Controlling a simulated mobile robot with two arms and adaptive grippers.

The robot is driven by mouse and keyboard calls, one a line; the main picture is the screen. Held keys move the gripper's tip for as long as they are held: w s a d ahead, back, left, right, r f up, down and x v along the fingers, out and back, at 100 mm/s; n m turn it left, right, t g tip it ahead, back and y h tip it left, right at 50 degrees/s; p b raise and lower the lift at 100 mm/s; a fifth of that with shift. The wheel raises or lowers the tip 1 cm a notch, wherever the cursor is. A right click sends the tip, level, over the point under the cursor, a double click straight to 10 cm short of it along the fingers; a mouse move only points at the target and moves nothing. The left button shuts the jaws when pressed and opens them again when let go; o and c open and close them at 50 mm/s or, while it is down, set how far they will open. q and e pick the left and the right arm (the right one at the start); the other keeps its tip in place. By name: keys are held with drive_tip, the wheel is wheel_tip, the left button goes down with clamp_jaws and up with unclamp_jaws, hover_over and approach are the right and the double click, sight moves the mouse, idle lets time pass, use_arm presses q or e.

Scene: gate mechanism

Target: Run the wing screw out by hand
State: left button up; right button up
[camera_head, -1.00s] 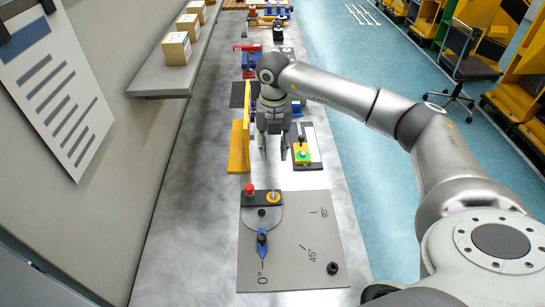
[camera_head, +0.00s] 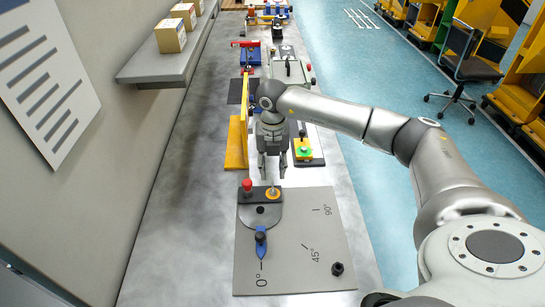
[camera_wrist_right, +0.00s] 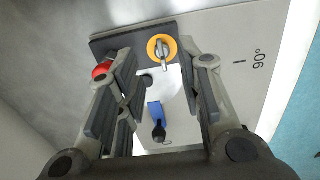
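The wing screw (camera_head: 272,193) is a grey winged head over an orange ring, at the far end of the grey gate plate (camera_head: 305,238). It also shows in the right wrist view (camera_wrist_right: 163,50). A red knob (camera_head: 247,185) stands left of it, and a blue pointer (camera_head: 261,243) with a dark knob points to 0°. My right gripper (camera_head: 272,177) is open and empty, pointing down just above and slightly beyond the wing screw. In the right wrist view the wing screw shows between its spread fingers (camera_wrist_right: 166,65), apart from both. My left gripper is not in view.
A yellow upright panel (camera_head: 238,135) stands just left of my right gripper. A yellow box with a green button (camera_head: 303,149) stands close on the right. A black knob (camera_head: 337,269) sits at the plate's near right corner. The bench left of the plate is clear.

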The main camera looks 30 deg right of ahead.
sight(273, 190)
wheel_tip(273, 190, down, 7)
drive_tip(key=shift+f+p, duration=0.15)
drive_tip(key=shift+p, duration=0.55)
drive_tip(key=shift+c, duration=0.3)
